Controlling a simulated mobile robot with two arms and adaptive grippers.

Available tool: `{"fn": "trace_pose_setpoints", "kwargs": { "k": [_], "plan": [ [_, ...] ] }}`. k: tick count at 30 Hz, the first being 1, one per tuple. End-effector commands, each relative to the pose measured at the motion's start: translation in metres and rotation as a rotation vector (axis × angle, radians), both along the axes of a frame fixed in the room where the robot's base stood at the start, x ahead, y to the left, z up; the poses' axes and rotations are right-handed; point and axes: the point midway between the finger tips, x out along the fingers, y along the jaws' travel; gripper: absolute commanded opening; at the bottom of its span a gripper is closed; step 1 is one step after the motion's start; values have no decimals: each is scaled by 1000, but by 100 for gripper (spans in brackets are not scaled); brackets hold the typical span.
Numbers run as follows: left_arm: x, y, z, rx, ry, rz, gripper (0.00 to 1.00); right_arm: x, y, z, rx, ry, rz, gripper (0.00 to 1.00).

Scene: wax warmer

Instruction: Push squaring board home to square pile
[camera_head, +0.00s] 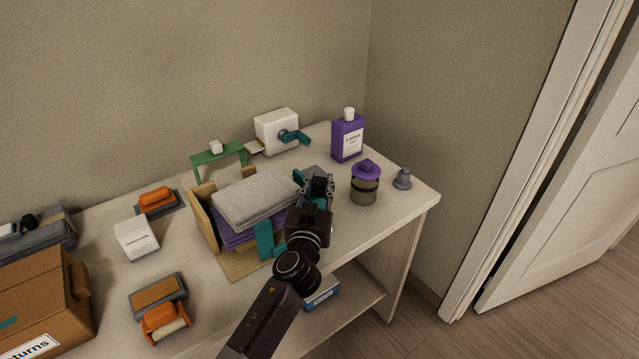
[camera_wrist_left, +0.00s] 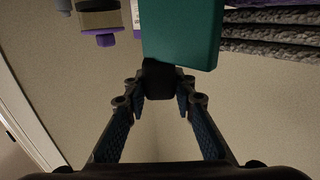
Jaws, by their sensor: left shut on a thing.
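The squaring board is a teal panel (camera_head: 264,240) upright at the right side of the pile. It also shows in the left wrist view (camera_wrist_left: 182,32), with a black knob (camera_wrist_left: 159,78) below it. My left gripper (camera_head: 318,186) is shut on this knob, and its fingers (camera_wrist_left: 158,98) flank it in the wrist view. The pile has grey folded cloths (camera_head: 255,198) over purple ones (camera_head: 232,238). It lies on a wooden base (camera_head: 236,266) with an upright wall (camera_head: 203,213) at its left. My gripper hides part of the board, so I cannot tell whether it touches the pile.
A purple-lidded jar (camera_head: 365,186), purple bottle (camera_head: 348,138) and grey bell-shaped item (camera_head: 403,179) stand right of the gripper. A green stand (camera_head: 219,157) and white box with a crank (camera_head: 277,130) are behind. Orange-handled tools, a white box and a cardboard box (camera_head: 40,300) are left.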

Motion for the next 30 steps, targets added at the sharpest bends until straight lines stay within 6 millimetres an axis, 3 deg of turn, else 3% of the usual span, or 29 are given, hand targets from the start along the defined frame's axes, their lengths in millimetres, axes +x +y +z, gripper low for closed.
{"fn": "trace_pose_setpoints", "kwargs": {
  "k": [8,19,23,30],
  "plan": [
    [0,1,0,1,1,0,0,13,-2,1,-1,-20,1,40],
    [11,71,-1,4,3,5,0,13,-2,9,-1,-19,1,40],
    [13,81,-1,1,2,5,0,12,-2,10,-1,-18,1,40],
    [13,82,-1,3,2,7,0,10,-2,9,-1,-16,2,40]
  ]
}}
